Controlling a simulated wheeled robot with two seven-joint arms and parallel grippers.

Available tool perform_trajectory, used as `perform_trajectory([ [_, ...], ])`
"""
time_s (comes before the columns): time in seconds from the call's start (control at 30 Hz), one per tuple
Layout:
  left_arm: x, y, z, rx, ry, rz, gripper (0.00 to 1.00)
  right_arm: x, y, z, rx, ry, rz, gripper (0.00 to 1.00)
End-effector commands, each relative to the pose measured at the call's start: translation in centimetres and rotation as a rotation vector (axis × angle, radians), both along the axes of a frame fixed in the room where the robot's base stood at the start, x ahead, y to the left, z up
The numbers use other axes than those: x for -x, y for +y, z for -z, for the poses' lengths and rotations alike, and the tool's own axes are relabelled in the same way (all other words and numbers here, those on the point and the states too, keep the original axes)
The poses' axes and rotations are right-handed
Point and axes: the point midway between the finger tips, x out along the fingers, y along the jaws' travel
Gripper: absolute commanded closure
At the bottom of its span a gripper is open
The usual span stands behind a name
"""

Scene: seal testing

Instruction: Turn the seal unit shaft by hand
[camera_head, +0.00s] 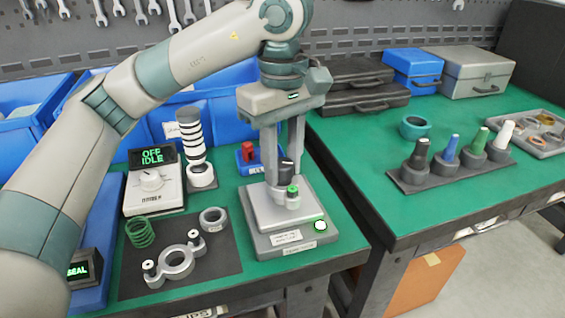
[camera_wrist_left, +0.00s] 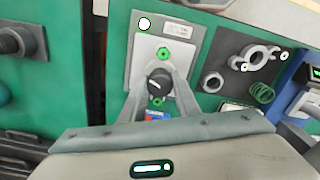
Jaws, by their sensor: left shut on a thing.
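The seal unit is a grey square base (camera_head: 262,243) with a lighter plate on top. It stands on the green left bench, and a small round light glows at its front right corner. Its upright shaft has a dark knob with a white mark, seen from above in the left wrist view (camera_wrist_left: 159,84). My left gripper (camera_head: 287,172) points straight down over the unit, its two fingers shut on the shaft knob from either side. The fingers partly hide the shaft in the head view. A small green-topped post (camera_head: 293,193) stands just in front. My right gripper is out of view.
A controller (camera_head: 153,196) reading "OFF IDLE", a striped column (camera_head: 190,130), a green spring (camera_head: 140,233), a metal ring (camera_head: 213,219) and a two-eared flange (camera_head: 174,264) lie left of the unit. The right bench holds cases and a tool rack (camera_head: 450,170). A gap separates the benches.

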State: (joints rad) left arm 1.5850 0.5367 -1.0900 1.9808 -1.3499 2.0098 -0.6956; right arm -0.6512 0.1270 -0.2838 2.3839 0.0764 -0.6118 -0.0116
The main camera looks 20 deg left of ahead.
Motion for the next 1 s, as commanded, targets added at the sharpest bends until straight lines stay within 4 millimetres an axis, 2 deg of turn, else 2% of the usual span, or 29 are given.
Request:
perform_trajectory([
  [0.6, -0.1, 0.0, -0.23, 0.002, -0.005, 0.029, 0.94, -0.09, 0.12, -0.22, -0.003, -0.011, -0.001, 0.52],
  [0.63, -0.1, 0.0, -0.23, 0.002, -0.005, 0.029, 0.67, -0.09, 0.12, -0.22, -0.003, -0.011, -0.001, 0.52],
  [0.7, -0.08, 0.01, -0.2, 0.002, -0.004, 0.029, 0.53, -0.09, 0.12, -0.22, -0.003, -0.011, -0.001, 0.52],
  [1.0, -0.03, 0.0, -0.11, 0.0, -0.001, 0.03, 0.53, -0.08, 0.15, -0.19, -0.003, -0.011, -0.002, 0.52],
])
